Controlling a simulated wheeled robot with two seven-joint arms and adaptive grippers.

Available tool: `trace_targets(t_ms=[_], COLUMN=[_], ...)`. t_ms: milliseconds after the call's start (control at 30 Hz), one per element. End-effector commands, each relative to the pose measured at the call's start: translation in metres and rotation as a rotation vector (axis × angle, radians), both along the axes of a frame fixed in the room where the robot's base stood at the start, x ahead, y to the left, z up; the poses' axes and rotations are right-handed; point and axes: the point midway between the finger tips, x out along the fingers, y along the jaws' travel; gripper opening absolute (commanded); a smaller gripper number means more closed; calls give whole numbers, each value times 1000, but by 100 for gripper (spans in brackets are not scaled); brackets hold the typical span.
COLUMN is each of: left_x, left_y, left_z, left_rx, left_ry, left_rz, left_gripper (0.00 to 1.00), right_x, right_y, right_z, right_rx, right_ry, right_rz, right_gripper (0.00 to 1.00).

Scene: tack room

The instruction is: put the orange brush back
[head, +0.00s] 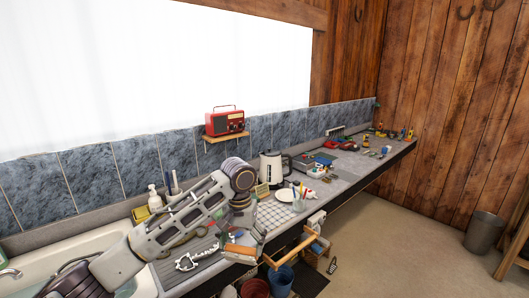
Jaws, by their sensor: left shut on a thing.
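My left arm reaches in from the lower left over the sink and bends down at the counter. My left gripper (243,238) is low over the counter's front edge, partly hidden by its own wrist. It is shut on the orange brush (240,249), a small orange block shape at the jaws. Whether the brush touches the counter I cannot tell. My right gripper is not in view.
A white sink (143,283) is at the left. A checked cloth (275,213), a kettle (271,168) and a glass with pens (299,200) are beyond the gripper. A wooden-handled caddy (291,251) and buckets (280,279) stand below the edge.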

Motion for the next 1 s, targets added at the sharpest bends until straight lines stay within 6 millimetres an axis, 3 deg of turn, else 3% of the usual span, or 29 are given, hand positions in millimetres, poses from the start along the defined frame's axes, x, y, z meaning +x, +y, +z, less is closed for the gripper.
trace_targets(t_ms=[200,567,1000], left_x=[0,-8,-33], left_y=[35,76,128], left_z=[-30,-71,-137], left_rx=[-1,-1,2], left_ry=[3,2,3], left_rz=[63,130,208], left_gripper=[60,60,60], right_x=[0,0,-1], right_y=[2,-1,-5], right_z=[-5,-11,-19], right_rx=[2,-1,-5], right_ry=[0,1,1], right_rz=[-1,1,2], right_gripper=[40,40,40])
